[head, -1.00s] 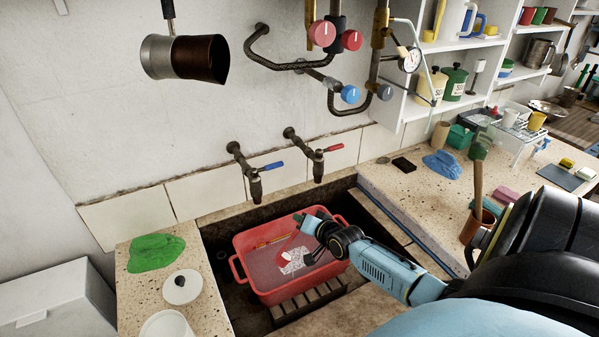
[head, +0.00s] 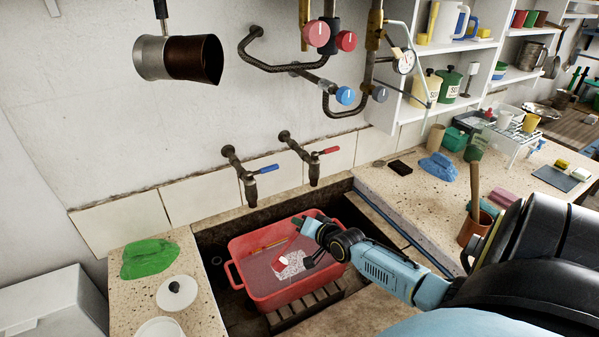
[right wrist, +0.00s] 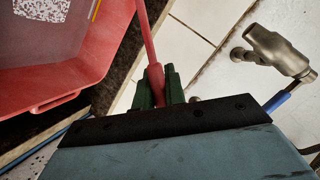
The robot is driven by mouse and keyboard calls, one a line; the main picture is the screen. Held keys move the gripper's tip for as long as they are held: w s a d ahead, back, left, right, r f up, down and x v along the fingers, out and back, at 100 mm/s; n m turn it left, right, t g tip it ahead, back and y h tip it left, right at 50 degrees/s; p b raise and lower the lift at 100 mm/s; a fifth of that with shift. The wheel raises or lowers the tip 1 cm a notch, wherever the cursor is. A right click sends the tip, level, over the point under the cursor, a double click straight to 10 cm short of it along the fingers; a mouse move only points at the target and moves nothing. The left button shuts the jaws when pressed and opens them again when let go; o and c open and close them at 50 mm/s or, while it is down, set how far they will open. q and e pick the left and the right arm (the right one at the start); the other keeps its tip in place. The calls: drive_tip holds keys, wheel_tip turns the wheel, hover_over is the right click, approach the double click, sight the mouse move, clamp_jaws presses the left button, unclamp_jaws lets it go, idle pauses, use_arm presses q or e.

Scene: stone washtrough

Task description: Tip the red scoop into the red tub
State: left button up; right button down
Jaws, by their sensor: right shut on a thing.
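The red tub (head: 247,289) sits in the stone trough, with a grey-purple surface inside and a white speckled patch (head: 292,263) on it. The tub also shows at the upper left of the right wrist view (right wrist: 60,85). My right gripper (head: 303,225) is over the tub. Its green fingers are shut on the handle of the red scoop (right wrist: 147,45). The scoop's red head (head: 280,265) hangs down over the tub beside the speckled patch; whether anything remains in it cannot be told. My left gripper is not in view.
Two taps, blue-handled (head: 263,169) and red-handled (head: 325,151), stick out above the trough's back. A green cloth (head: 149,258) and a white lid (head: 176,292) lie on the left ledge. A clay pot (head: 474,230) stands on the right counter. A pan (head: 178,58) hangs at upper left.

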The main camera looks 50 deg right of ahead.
drive_tip(key=shift+s+d+f+m+t+y+b, duration=0.15)
drive_tip(key=shift+d+f+m+b, duration=0.25)
drive_tip(key=shift+b, duration=0.6)
drive_tip(key=shift+s+d+f+m+t+y+b, duration=0.1)
drive_tip(key=shift+s+d+f+t+y+b, duration=0.1)
drive_tip(key=shift+d+b, duration=0.55)
drive_tip(key=shift+a, duration=0.25)
drive_tip(key=shift+s+d+f+m+y+b, duration=0.15)
drive_tip(key=shift+d+f+m+b, duration=0.3)
drive_tip(key=shift+b, duration=1.5)
drive_tip(key=shift+s+d+f+m+y+b, duration=0.2)
drive_tip(key=shift+d+f+b, duration=0.35)
drive_tip(key=shift+b, duration=1.35)
